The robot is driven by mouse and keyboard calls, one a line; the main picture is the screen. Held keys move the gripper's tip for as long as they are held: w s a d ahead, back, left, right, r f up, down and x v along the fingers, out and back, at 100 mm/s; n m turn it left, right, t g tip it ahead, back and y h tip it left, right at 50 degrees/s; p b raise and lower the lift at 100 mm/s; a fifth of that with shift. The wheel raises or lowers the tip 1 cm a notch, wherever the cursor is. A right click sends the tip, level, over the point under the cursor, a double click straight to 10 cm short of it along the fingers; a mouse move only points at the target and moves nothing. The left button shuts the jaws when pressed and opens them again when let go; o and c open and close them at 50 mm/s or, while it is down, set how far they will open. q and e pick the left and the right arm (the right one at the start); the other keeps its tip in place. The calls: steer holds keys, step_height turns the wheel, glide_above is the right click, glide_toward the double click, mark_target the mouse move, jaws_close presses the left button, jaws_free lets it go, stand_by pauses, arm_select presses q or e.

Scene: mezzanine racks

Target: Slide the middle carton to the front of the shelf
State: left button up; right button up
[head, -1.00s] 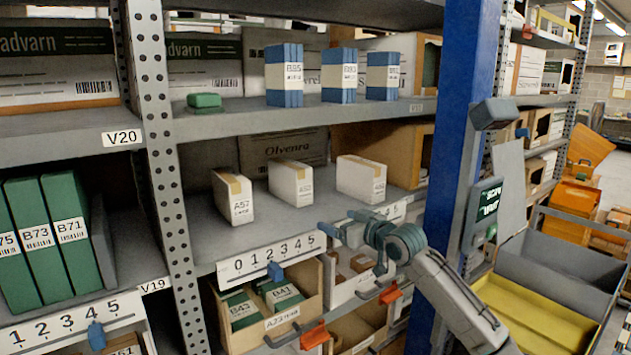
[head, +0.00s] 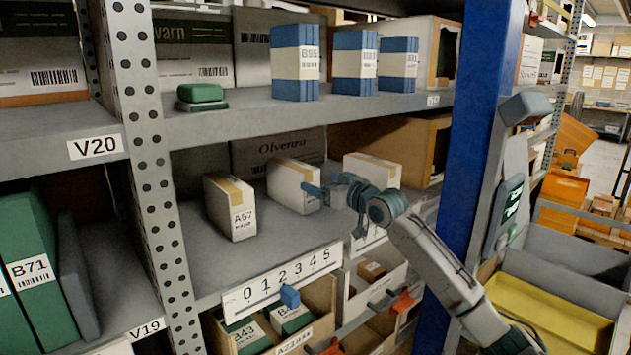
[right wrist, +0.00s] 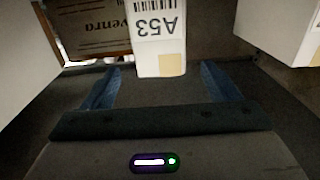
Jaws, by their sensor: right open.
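The middle carton (head: 291,186) is a white box with a tan tape strip, standing between two like cartons on the middle shelf (head: 200,262). In the right wrist view this carton (right wrist: 158,40) shows upside down with label A53. My right gripper (head: 324,188) is at its front right side in the head view and hides part of its front. In the right wrist view the right gripper (right wrist: 160,66) is open, its blue fingers apart on either side of the carton's near end, with gaps. I cannot tell whether it touches. My left gripper is not in view.
Left carton A57 (head: 232,208) and the right carton (head: 372,168) stand on either side. The upper shelf (head: 240,118) overhangs. A blue upright (head: 480,130) stands at right.

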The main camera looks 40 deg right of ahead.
mark_target(312, 175)
steer(key=shift+s+r, duration=0.15)
steer(key=shift+s, duration=0.1)
steer(key=shift+s+r, duration=0.25)
steer(key=shift+s, duration=0.1)
steer(key=shift+w, duration=0.4)
steer(key=w+p, duration=0.2)
steer(key=w, duration=0.3)
steer(key=shift+a+r+p, duration=0.1)
steer(key=shift+a+p, duration=0.2)
steer(key=shift+p, duration=0.1)
steer(key=w+p, duration=0.1)
steer(key=w, duration=0.3)
steer(key=shift+a, duration=0.15)
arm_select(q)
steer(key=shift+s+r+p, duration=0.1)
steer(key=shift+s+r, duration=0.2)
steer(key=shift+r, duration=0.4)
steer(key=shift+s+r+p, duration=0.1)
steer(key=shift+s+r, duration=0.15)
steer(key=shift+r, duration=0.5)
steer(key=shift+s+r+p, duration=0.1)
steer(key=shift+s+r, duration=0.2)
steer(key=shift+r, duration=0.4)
arm_select(e)
steer(key=shift+w+f, duration=0.25)
steer(key=shift+w, duration=0.35)
steer(key=shift+a, duration=0.1)
